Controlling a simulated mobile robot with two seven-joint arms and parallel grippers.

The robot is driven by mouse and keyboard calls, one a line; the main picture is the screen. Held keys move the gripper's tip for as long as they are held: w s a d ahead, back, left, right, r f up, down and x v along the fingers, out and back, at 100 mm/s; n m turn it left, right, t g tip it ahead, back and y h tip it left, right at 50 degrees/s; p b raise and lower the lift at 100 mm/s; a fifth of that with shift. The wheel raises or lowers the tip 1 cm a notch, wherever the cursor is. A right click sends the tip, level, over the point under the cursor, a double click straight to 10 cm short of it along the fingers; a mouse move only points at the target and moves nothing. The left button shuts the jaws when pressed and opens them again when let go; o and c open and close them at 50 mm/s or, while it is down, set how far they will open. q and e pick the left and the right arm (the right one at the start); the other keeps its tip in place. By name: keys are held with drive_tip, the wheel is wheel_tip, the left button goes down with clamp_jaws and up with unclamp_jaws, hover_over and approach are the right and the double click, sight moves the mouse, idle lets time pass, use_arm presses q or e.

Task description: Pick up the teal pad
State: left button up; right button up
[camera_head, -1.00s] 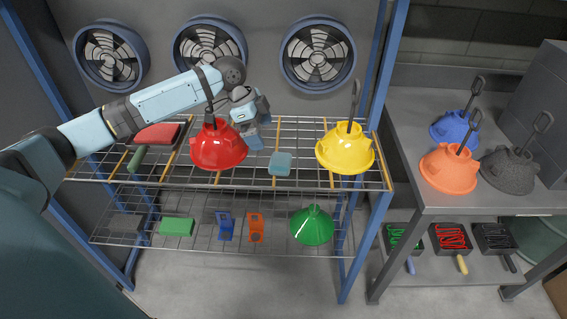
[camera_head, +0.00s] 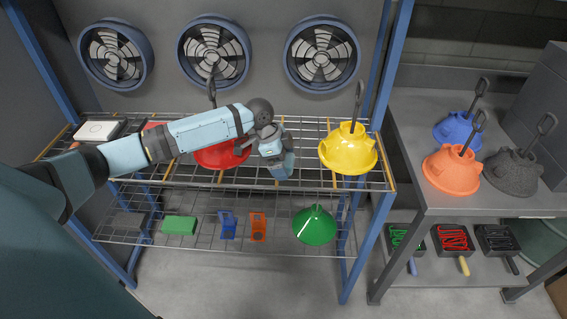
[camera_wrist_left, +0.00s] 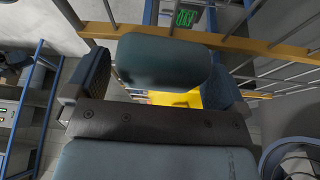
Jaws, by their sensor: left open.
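The teal pad (camera_wrist_left: 163,60) shows in the left wrist view as a rounded dark-teal block between my two spread fingers. My left gripper (camera_wrist_left: 153,82) is open around it, with a finger to each side; whether either finger touches it I cannot tell. In the head view my left gripper (camera_head: 281,165) is at the upper wire shelf (camera_head: 315,182), between the red hood and the yellow hood, and mostly hides the pad. My right gripper is not in view.
The red hood (camera_head: 222,157), partly behind my arm, is left of the gripper; the yellow hood (camera_head: 348,150) is to its right. A white box (camera_head: 97,131) sits at the shelf's left end. The lower shelf holds a green funnel (camera_head: 315,226) and small blocks.

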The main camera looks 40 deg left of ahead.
use_arm(q)
drive_tip(key=c, duration=0.8)
wheel_tip(320, 180, up, 20)
drive_tip(key=shift+r, duration=0.1)
